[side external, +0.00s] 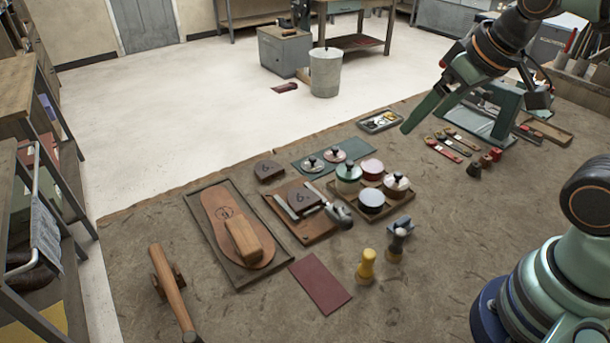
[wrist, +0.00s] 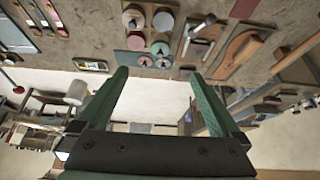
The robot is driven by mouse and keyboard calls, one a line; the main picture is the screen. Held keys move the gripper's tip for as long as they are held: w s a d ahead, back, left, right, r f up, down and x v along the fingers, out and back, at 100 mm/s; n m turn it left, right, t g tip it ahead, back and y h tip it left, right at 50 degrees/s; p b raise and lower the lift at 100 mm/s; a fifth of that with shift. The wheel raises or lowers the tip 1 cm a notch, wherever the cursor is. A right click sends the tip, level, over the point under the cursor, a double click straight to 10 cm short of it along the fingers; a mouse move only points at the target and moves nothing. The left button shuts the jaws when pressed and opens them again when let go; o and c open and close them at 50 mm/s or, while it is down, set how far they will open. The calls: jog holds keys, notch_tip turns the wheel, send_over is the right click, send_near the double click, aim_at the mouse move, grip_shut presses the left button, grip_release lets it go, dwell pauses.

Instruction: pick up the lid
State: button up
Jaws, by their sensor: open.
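Two round lids with dark knobs, one lid (side external: 312,164) and another lid (side external: 335,155), lie on a dark green mat (side external: 356,147) in the side view. Two jars in the tray beside them also wear knobbed lids: a green jar (side external: 348,187) and a jar (side external: 396,191). I cannot tell which lid is meant. My gripper (side external: 452,104) is open, up and to the right of the lids, well apart from them. In the wrist view, my gripper (wrist: 158,74) has nothing between its green fingers; the jars (wrist: 137,42) show beyond the fingertips.
A metal tray (side external: 380,121) lies behind the mat.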

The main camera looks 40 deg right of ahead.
jog(key=w+r+n+g, duration=0.2)
jog(key=w+r+n, duration=0.1)
jog(key=w, duration=0.5)
jog(key=n+g, duration=0.4)
jog(key=n, duration=0.6)
send_over(313, 158)
notch_tip(313, 158, down, 22)
jog(key=shift+s+f, duration=0.15)
jog(key=shift+f, duration=0.05)
jog(key=shift+w+f, duration=0.15)
jog(key=shift+f, duration=1.15)
jog(key=shift+w+f, duration=0.1)
jog(key=shift+f, duration=1.2)
jog(key=shift+c, duration=0.3)
jog(key=c, duration=1.2)
